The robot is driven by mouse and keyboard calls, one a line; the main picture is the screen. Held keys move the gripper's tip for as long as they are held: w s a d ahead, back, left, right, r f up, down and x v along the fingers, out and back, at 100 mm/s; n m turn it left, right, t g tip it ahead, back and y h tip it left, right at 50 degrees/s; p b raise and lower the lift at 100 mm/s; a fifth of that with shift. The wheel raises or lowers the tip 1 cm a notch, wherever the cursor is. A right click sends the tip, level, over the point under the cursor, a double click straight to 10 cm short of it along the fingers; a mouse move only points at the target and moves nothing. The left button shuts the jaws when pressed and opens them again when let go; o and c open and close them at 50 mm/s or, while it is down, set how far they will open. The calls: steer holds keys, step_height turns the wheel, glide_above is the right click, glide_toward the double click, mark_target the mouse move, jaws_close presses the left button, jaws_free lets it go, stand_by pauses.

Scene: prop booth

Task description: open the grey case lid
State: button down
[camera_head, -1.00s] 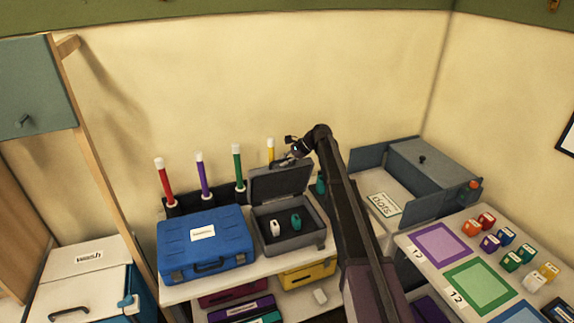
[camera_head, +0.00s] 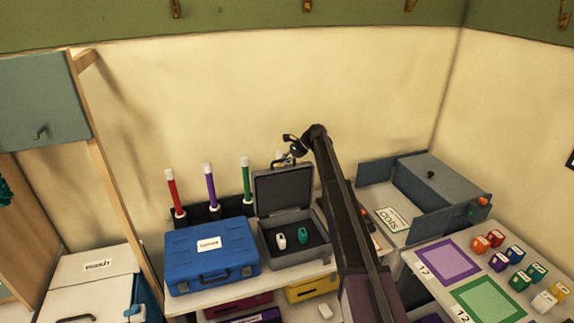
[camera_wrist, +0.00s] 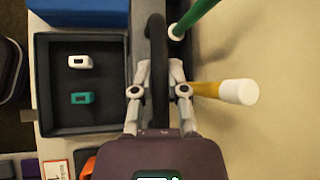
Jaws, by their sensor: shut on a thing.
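The grey case (camera_head: 305,255) stands on the shelf with its lid (camera_head: 284,191) raised, roughly upright, its dark inner face showing. The open tray holds a white item (camera_head: 281,241) and a teal item (camera_head: 304,235). Both also show in the wrist view, the white item (camera_wrist: 81,62) above the teal item (camera_wrist: 82,98). My gripper (camera_wrist: 158,78) is closed around the dark handle (camera_wrist: 156,45) on the lid's outer side. In the head view my gripper (camera_head: 291,155) is behind the lid's top edge, with its fingertips partly hidden.
A blue case (camera_head: 210,262) sits close on the left. Red, purple and green tubes (camera_head: 246,178) stand behind. A yellow tube (camera_wrist: 225,90) is close beside my gripper. A blue-grey bin (camera_head: 440,185) and a table with coloured mats (camera_head: 447,258) lie right.

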steer(key=shift+w+a, duration=0.4)
steer(key=shift+w, duration=0.3)
steer(key=c, duration=0.6)
jaws_free()
steer(key=shift+d, duration=0.1)
steer(key=shift+c, duration=0.2)
steer(key=shift+w+d+r, duration=0.1)
steer(key=w+d+r+p, duration=0.6)
steer(key=d+r+p, duration=0.3)
steer(key=r+p, duration=0.1)
steer(key=shift+w+d+r+p, duration=0.25)
steer(key=shift+w+p, duration=0.05)
steer(key=shift+p, duration=0.05)
stand_by(1.1)
stand_by(0.5)
